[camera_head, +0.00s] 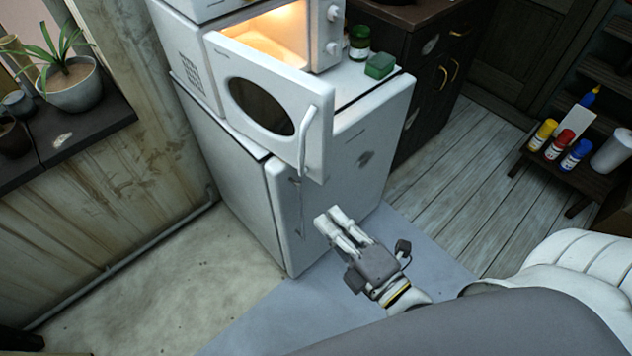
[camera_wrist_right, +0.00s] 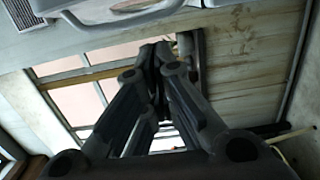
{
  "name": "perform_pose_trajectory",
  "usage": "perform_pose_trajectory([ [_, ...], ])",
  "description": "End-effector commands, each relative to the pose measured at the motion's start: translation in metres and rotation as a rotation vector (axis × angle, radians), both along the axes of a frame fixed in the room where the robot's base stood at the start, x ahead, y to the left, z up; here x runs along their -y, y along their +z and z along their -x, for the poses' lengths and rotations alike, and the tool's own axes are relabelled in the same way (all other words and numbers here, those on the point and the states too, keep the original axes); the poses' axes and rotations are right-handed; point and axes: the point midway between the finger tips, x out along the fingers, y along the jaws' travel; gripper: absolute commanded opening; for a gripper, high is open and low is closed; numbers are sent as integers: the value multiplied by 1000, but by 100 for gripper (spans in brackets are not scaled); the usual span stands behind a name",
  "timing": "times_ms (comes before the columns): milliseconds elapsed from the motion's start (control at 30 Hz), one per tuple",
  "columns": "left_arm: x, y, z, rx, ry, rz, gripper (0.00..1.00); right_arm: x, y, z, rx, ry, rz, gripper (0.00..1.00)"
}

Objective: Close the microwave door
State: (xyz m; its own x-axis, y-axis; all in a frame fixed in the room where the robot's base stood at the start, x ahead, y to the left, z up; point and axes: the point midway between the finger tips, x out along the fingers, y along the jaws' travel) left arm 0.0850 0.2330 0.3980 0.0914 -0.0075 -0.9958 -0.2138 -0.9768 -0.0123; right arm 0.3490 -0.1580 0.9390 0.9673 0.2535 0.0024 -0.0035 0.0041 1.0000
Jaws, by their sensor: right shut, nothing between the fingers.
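The white microwave (camera_head: 320,30) stands on a white fridge (camera_head: 225,155), its lit inside showing. Its door (camera_head: 225,70) is open and swung out toward me, with an oval dark window and a curved handle (camera_head: 308,140) at its free edge. My right gripper (camera_head: 331,222) is shut and empty, below and a little right of the handle, apart from the door. In the right wrist view the shut fingers (camera_wrist_right: 158,55) point toward the window and wall, and a white part, perhaps the door, shows at the top. My left gripper is not in view.
A green jar (camera_head: 359,43) and a green sponge (camera_head: 379,66) sit on the fridge top, right of the microwave. A potted plant (camera_head: 72,90) stands on the sill at left. A low shelf with paint bottles (camera_head: 559,144) is at right. Floor in front is clear.

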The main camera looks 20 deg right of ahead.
Motion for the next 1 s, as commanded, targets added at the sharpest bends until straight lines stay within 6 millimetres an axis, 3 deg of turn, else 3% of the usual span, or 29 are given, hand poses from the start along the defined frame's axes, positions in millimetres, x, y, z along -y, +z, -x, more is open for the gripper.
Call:
perform_pose_trajectory([
  [600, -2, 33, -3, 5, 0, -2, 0, -24, 3, -93, 0, 1, -3, 0],
  [800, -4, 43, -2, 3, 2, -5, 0, 3, 1, -105, -2, 1, 0, 0],
  [1000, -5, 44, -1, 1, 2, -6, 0, 11, 0, -109, -3, 0, -4, 0],
])
